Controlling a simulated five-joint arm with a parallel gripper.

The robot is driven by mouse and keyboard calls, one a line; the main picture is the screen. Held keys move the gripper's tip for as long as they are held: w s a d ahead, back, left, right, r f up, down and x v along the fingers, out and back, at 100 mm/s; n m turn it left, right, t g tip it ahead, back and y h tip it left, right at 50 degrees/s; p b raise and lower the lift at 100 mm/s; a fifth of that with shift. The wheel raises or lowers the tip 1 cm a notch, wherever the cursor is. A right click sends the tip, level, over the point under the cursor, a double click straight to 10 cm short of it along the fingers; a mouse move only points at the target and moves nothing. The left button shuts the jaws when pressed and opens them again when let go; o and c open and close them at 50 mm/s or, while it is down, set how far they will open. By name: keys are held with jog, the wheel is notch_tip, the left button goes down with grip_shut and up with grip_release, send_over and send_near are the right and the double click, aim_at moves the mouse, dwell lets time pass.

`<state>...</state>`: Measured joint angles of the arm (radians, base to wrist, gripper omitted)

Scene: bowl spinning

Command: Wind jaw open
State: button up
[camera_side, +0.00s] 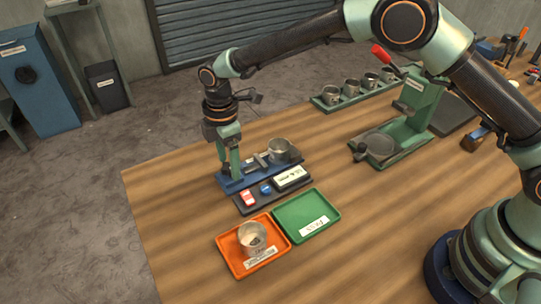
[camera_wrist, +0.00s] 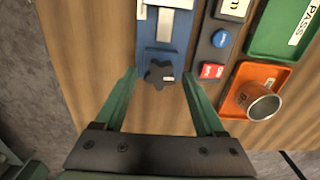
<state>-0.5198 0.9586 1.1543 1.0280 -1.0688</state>
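A blue vise fixture (camera_side: 236,182) lies near the table's left edge, with a grey metal jaw part (camera_side: 260,160) on it and a metal cup (camera_side: 279,150) at its right end. In the wrist view the fixture (camera_wrist: 178,35) runs upward and carries a black lobed knob (camera_wrist: 158,76) at its near end. My gripper (camera_side: 230,176) points down at the fixture's left end. In the wrist view my gripper (camera_wrist: 159,71) is open, with one green finger on each side of the knob. Gaps show between the fingers and the knob. The cup is outside the wrist view.
A dark panel (camera_side: 268,203) with red (camera_side: 248,198) and blue (camera_side: 265,189) buttons sits beside the fixture. An orange tray (camera_side: 230,255) holds a metal cup (camera_side: 252,236); a green PASS tray (camera_side: 300,208) is empty. A green press (camera_side: 412,115) and cup rack (camera_side: 345,97) stand farther back.

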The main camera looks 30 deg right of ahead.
aim_at(229, 166)
dwell(0.3)
notch_tip(229, 166, up, 12)
dwell(0.5)
jog(key=s+d+r+m+t, duration=0.1)
jog(key=s+d+r+m, duration=0.2)
jog(key=d+r+m, duration=0.4)
jog(key=s+d+r+m+t, duration=0.2)
jog(key=s+d+r, duration=0.15)
jog(key=d, duration=0.55)
jog(key=s+d+f+m+t, duration=0.2)
jog(key=s+d+m, duration=0.7)
jog(key=s+d, duration=0.1)
jog(key=shift+s+d+t, duration=0.3)
jog(key=shift+s, duration=0.45)
